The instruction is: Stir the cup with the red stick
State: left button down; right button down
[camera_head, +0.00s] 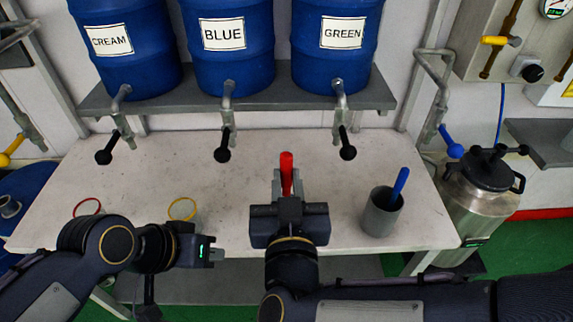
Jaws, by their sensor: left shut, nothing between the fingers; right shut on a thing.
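The red stick (286,166) stands upright above the middle of the table. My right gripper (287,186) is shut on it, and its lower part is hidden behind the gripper. A grey cup (378,220) stands on the right side of the table, to the right of my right gripper and apart from it, with a blue stick (400,184) leaning in it. I cannot tell whether another cup is hidden below my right gripper. My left gripper (213,252) is shut and empty near the table's front edge.
Blue barrels labelled CREAM (124,45), BLUE (232,50) and GREEN (335,45) stand on a shelf behind, with black-knobbed taps over the table (170,150). A red ring (88,203) and a yellow ring (182,206) show at left. A steel canister (478,205) stands at right.

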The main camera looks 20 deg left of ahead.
jog(key=v, duration=0.5)
jog(key=shift+s+d, duration=0.1)
jog(key=shift+s, duration=0.3)
